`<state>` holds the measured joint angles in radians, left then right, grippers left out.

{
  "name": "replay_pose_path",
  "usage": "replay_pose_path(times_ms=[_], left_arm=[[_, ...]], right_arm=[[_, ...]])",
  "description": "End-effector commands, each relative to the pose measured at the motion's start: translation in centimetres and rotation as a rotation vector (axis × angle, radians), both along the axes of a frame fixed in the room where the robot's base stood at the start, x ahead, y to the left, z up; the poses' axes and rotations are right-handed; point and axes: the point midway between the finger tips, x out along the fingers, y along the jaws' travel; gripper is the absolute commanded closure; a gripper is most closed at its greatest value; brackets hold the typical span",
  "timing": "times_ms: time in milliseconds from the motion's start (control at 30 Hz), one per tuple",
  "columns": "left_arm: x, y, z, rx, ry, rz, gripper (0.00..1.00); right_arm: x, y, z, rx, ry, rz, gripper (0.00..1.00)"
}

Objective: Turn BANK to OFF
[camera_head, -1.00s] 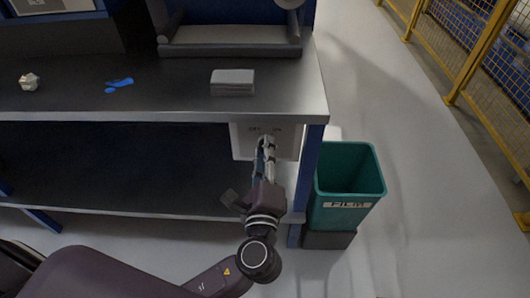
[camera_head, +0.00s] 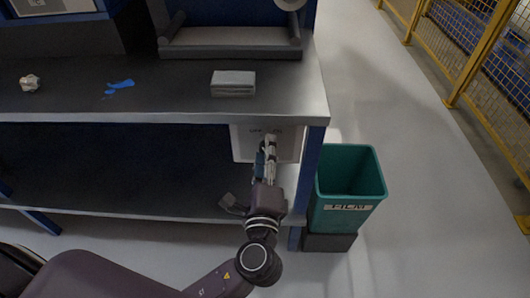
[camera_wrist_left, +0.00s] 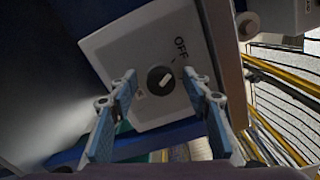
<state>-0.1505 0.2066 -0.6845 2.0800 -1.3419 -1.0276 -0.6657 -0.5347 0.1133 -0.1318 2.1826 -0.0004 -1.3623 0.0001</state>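A pale switch box (camera_head: 240,147) hangs under the right end of the workbench. In the left wrist view the box (camera_wrist_left: 112,50) carries a round black knob (camera_wrist_left: 153,75) with a white pointer bar set at a slant. The word OFF stands above and right of the knob; other lettering at the lower left is too small to read. My left gripper (camera_wrist_left: 159,75) is open, its blue-padded fingers on either side of the knob in that view; I cannot tell whether they touch it. In the head view my left gripper (camera_head: 266,148) covers the knob. My right gripper is not in view.
The workbench top (camera_head: 170,90) holds a grey block (camera_head: 233,83), blue scraps (camera_head: 119,85) and a crumpled pale piece (camera_head: 30,83). A teal bin (camera_head: 345,205) labelled FILM stands right of the bench leg. A yellow fence (camera_head: 470,70) runs at far right.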

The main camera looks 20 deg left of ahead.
Motion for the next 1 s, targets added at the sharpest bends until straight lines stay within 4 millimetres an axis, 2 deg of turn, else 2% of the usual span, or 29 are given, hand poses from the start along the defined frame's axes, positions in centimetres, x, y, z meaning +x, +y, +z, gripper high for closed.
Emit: replay_pose_path(times_ms=[200,333,700,833,1000], left_arm=[[-0.1,0.0,0.0,0.001,0.000,-0.001,0.56],[-1.0,-0.3,-0.1,-0.001,0.002,-0.001,0.56],[-8.2,-2.4,-0.2,0.001,0.005,-0.001,0.56],[-10.1,-2.9,-0.1,0.000,0.003,-0.001,0.56],[-11.4,-3.3,0.0,0.001,0.001,0.000,0.56]], right_arm=[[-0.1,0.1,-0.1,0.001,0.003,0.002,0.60],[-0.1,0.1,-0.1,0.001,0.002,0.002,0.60],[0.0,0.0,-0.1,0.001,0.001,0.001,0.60],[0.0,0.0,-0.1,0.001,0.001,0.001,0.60],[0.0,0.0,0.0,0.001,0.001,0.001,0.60]])
